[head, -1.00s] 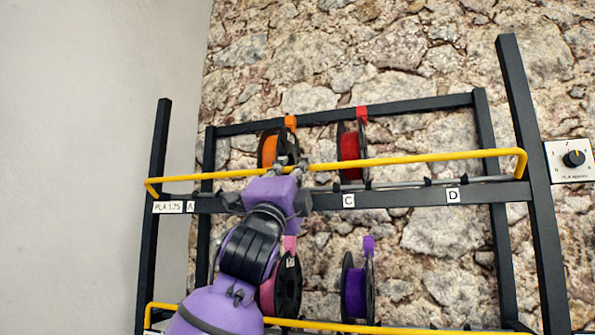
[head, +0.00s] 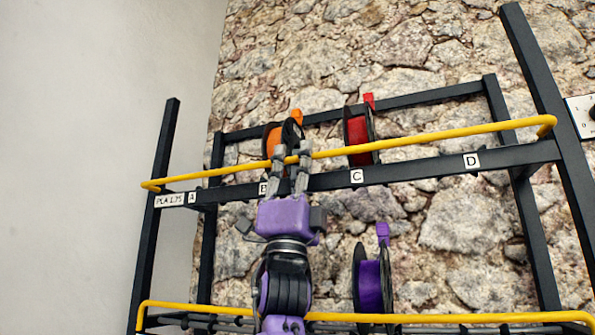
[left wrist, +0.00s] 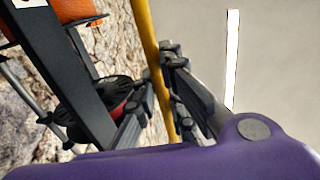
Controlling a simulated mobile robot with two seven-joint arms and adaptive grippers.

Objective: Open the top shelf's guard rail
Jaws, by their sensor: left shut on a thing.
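The top shelf's guard rail is a yellow bar (head: 430,140) across the front of the black rack, with a bent end at the right post. It stands a little above the shelf's labelled front beam (head: 415,171). In the left wrist view the rail (left wrist: 149,40) runs between the fingers. My right gripper is not in view.
An orange spool (head: 271,141) and a red spool (head: 359,132) sit behind the rail on the top shelf. A purple spool (head: 370,286) sits on the shelf below, behind a second yellow rail (head: 450,318). The rack's thick right post (head: 545,100) stands beside a white dial panel (head: 581,115).

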